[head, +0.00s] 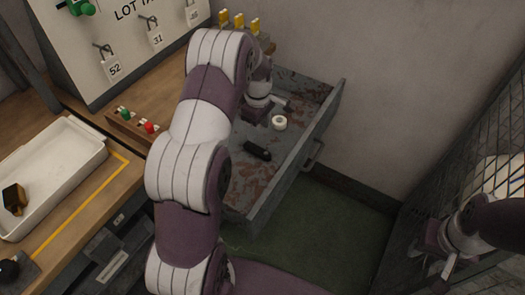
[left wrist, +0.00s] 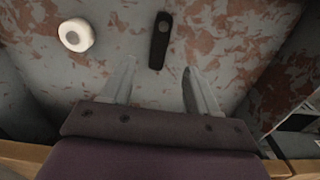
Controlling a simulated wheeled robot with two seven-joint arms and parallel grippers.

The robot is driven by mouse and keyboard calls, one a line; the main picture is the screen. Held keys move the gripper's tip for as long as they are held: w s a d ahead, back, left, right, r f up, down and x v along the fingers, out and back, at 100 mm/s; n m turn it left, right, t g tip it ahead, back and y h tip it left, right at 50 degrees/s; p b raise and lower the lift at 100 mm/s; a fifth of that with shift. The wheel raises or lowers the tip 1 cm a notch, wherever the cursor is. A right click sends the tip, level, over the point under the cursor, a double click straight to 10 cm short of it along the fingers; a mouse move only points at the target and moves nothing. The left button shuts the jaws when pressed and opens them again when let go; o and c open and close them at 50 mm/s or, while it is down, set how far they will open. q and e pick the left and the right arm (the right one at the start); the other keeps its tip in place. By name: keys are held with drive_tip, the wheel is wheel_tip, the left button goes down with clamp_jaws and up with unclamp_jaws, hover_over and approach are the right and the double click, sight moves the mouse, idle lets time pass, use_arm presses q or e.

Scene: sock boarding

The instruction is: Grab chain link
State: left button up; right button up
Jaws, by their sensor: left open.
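No chain link can be made out in either view. My left gripper (head: 274,105) reaches into the open grey drawer (head: 263,218); much of the drawer is hidden behind my left arm. In the left wrist view the left gripper (left wrist: 160,82) is open, with nothing between its fingers. A black elongated object (left wrist: 160,41) lies on the drawer floor just beyond the fingertips; it also shows in the head view (head: 257,150). A white roll (left wrist: 76,34) lies to its left, also seen in the head view (head: 279,122). My right gripper (head: 446,262) hangs at the lower right, its jaw opening unclear.
A white tray (head: 62,172) with a dark and yellow object (head: 14,197) stands on the workbench at left. A board with padlocks (head: 115,69) stands behind it. Yellow-topped items (head: 239,20) are at the back. A wire mesh (head: 480,140) stands at right.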

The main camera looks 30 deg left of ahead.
use_arm(q)
hover_over(258, 150)
drive_tip(key=f, duration=0.4)
drive_tip(key=shift+w+d, duration=0.3)
drive_tip(key=shift+d, duration=0.1)
drive_tip(key=shift+s+a+f, duration=0.2)
drive_tip(key=shift+f, duration=0.45)
drive_tip(key=f, duration=0.3)
drive_tip(key=f+b, duration=0.1)
drive_tip(key=shift+a+f, duration=0.35)
drive_tip(key=shift+s+r, duration=0.1)
drive_tip(key=shift+c, duration=1.2)
clamp_jaws()
use_arm(e)
drive_tip(key=shift+w+d+f, duration=0.15)
drive_tip(key=shift+w+f, duration=0.05)
drive_tip(key=shift+f, duration=0.65)
